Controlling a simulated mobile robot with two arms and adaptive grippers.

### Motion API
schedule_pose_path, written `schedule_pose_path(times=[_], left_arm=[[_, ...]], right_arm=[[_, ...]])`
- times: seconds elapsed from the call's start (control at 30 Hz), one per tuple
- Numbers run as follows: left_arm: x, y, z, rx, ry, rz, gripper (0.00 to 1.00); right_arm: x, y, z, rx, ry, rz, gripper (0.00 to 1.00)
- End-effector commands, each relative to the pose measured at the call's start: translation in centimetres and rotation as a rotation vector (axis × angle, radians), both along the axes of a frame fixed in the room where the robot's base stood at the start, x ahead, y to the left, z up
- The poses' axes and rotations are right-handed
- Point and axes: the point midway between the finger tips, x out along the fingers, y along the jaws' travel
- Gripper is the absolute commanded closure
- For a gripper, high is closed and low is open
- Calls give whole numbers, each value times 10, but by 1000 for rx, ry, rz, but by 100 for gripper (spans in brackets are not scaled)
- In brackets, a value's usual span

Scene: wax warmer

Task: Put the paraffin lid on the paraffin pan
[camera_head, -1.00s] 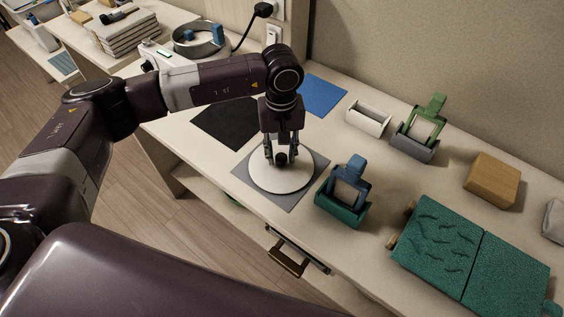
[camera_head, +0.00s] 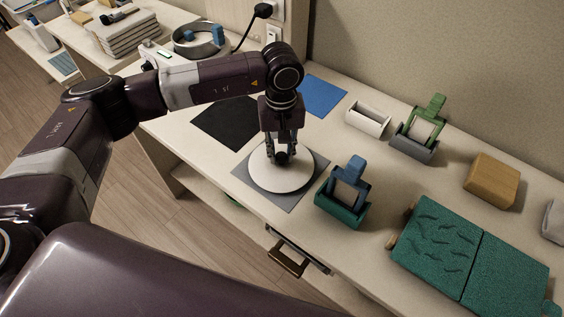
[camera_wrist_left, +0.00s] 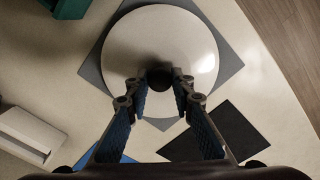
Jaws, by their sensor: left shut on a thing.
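The paraffin lid (camera_head: 282,181) is a round, cream-white disc with a dark knob (camera_wrist_left: 160,77). It is over the grey square mat (camera_head: 243,173) on the counter; I cannot tell whether it touches the mat or is slightly raised. My left gripper (camera_head: 281,154) points down over the lid's middle and is shut on the knob. In the left wrist view its fingers (camera_wrist_left: 160,92) are on either side of the knob. The paraffin pan (camera_head: 187,46) appears to be the grey round vessel at the back left, with a blue block at its rim. My right gripper is not in view.
A teal holder with a blue frame (camera_head: 341,204) stands close right of the mat. A black mat (camera_head: 228,119) and blue mat (camera_head: 324,95) lie behind. A black cord (camera_head: 245,31) runs near the pan. Folded towels (camera_head: 125,33) lie left of it.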

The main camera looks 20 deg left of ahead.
Motion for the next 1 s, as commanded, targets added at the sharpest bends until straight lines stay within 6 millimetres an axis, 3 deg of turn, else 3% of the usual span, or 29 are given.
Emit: schedule_pose_path(times=[0.37,1.0], left_arm=[[0,0,3,0,-1,0,100],[0,0,33,0,-1,0,100]], right_arm=[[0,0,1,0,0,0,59],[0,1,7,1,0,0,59]])
